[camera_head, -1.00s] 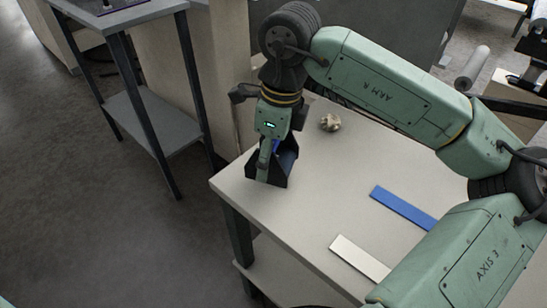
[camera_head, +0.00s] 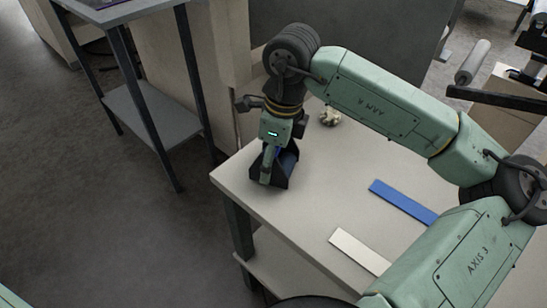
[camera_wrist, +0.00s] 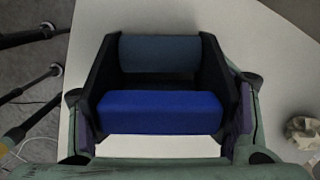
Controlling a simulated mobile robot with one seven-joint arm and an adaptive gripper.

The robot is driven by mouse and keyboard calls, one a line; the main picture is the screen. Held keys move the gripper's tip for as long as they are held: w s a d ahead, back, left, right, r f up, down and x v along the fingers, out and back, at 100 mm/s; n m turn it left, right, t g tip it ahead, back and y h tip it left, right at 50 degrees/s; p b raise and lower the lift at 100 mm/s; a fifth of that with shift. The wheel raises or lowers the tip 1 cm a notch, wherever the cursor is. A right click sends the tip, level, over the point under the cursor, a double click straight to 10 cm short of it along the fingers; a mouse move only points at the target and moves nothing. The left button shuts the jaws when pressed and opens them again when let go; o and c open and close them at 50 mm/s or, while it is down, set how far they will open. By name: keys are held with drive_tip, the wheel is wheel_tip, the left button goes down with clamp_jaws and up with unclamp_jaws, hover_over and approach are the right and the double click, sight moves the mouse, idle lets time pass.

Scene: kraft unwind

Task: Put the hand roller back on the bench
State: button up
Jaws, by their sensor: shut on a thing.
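The hand roller has a black frame with a dark grey-blue roller and a bright blue bar. In the head view the hand roller (camera_head: 286,168) is over the near left corner of the pale bench (camera_head: 330,195). My gripper (camera_head: 272,152) is above it, pointing down. In the wrist view my gripper (camera_wrist: 165,130) has its fingers on both sides of the black frame, shut on the hand roller (camera_wrist: 160,112). The roller's underside is hidden. It is at or very near the bench top; I cannot tell whether it touches.
A pale knobbly piece (camera_head: 330,117) lies on the bench behind my gripper. A blue strip (camera_head: 403,202) and a cream strip (camera_head: 359,251) lie to the right. A dark-legged side table (camera_head: 150,110) stands left across a floor gap. The bench between roller and strips is clear.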

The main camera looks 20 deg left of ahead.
sight(280, 163)
drive_tip(key=shift+f, duration=0.35)
drive_tip(key=shift+s+f+b, duration=0.1)
drive_tip(key=shift+f+b, duration=0.05)
drive_tip(key=shift+b, duration=0.15)
drive_tip(key=c, duration=0.4)
drive_tip(key=o, duration=1.5)
drive_tip(key=shift+o, duration=1.2)
drive_tip(key=shift+f, duration=0.1)
drive_tip(key=shift+o, duration=1)
drive_tip(key=shift+r, duration=0.2)
drive_tip(key=shift+r+p, duration=0.45)
drive_tip(key=shift+p, duration=0.25)
wheel_tip(280, 163, up, 12)
drive_tip(key=d, duration=0.1)
drive_tip(key=shift+d+r+b, duration=0.15)
drive_tip(key=shift+d+b, duration=0.05)
drive_tip(key=shift+b, duration=0.2)
